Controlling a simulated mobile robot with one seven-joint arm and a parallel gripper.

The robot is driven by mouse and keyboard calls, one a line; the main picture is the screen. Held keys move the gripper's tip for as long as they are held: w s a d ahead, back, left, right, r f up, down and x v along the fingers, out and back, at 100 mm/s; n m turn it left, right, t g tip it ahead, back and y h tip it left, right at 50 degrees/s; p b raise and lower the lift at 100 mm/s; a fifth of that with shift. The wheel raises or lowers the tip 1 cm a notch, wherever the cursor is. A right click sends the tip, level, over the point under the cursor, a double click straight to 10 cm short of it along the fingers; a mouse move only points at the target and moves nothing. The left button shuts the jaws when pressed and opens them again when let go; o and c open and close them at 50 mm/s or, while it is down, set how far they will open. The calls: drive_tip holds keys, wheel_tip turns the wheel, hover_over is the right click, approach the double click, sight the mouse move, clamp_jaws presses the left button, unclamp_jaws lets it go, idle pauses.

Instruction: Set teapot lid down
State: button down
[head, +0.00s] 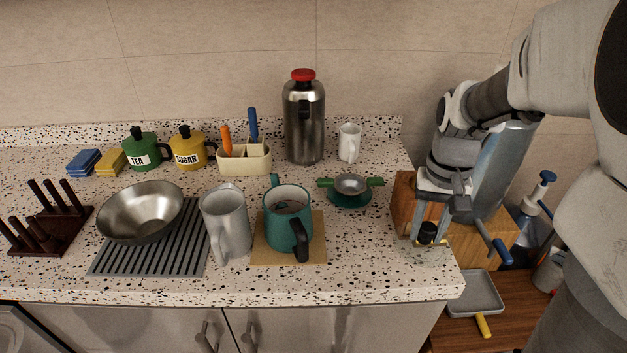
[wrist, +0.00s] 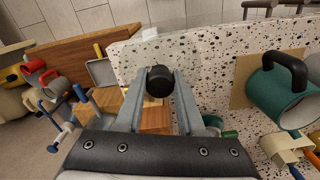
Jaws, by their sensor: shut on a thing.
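My gripper (head: 430,238) points down at the right end of the counter. Its fingers are shut on a small black knob (head: 428,231), which I take to be the teapot lid's knob. The teal teapot (head: 288,218), with a black handle, stands open-topped on a tan mat (head: 262,249), well left of my gripper. It also shows at the right of the wrist view (wrist: 276,98).
A wooden block (head: 403,200) stands close behind my gripper, at the counter's right end. A strainer with green handles (head: 350,185) lies between teapot and gripper. A grey pitcher (head: 225,222) stands left of the teapot. Speckled counter (head: 370,255) is bare right of the mat.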

drive_tip(key=w+a+f, duration=0.4)
drive_tip(key=w+a, duration=0.1)
drive_tip(key=w+a+f, duration=0.2)
drive_tip(key=w+f, duration=0.1)
drive_tip(key=shift+w+a, duration=0.2)
drive_tip(key=shift+a, duration=0.2)
drive_tip(key=shift+f+b, duration=0.35)
drive_tip(key=shift+f, duration=1.6)
drive_tip(key=shift+f, duration=0.1)
drive_tip(key=shift+f, duration=0.15)
drive_tip(key=c, duration=0.5)
unclamp_jaws()
